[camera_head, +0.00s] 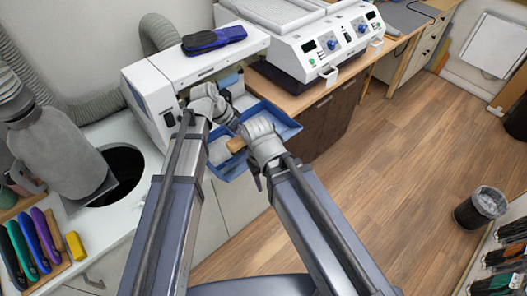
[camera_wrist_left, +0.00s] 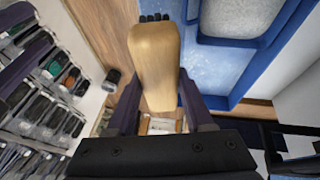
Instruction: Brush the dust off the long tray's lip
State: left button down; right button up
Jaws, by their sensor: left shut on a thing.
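A blue tray (camera_head: 287,122) with a raised rim sits at the front of the counter, below the white machine. The left wrist view shows its blue rim (camera_wrist_left: 268,50) and pale, speckled inside close on the right. My left gripper (camera_wrist_left: 158,95) is shut on a wooden-handled brush (camera_wrist_left: 155,50); its dark bristles show at the far end. The brush handle (camera_head: 237,144) also shows over the tray in the head view. I cannot tell whether the bristles touch the rim. My right gripper (camera_head: 257,180) is beside the tray, its fingers mostly hidden by its wrist.
A white machine (camera_head: 150,105) with dark blue insoles (camera_head: 213,39) on top stands behind the tray. A control unit (camera_head: 330,45) sits at the back. Coloured tools (camera_head: 35,245) and a grey duct hood (camera_head: 60,150) are at left.

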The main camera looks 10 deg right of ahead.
dwell(0.4)
pick_arm(q)
notch_tip(320, 180, down, 7)
jog(key=b, duration=0.6)
jog(key=shift+r+b, duration=0.2)
jog(key=shift+b, duration=0.1)
jog(key=shift+f+b, duration=0.8)
jog(key=shift+b, duration=0.05)
dwell(0.4)
jog(key=shift+d, duration=0.1)
jog(key=shift+w+d+r, duration=0.1)
jog(key=shift+w+d, duration=0.5)
jog(key=shift+d, duration=0.15)
jog(key=shift+w+d+r, duration=0.1)
jog(key=shift+w+d, duration=0.45)
jog(key=shift+d, duration=0.2)
jog(key=shift+f, duration=0.2)
jog(key=shift+s+a, duration=0.1)
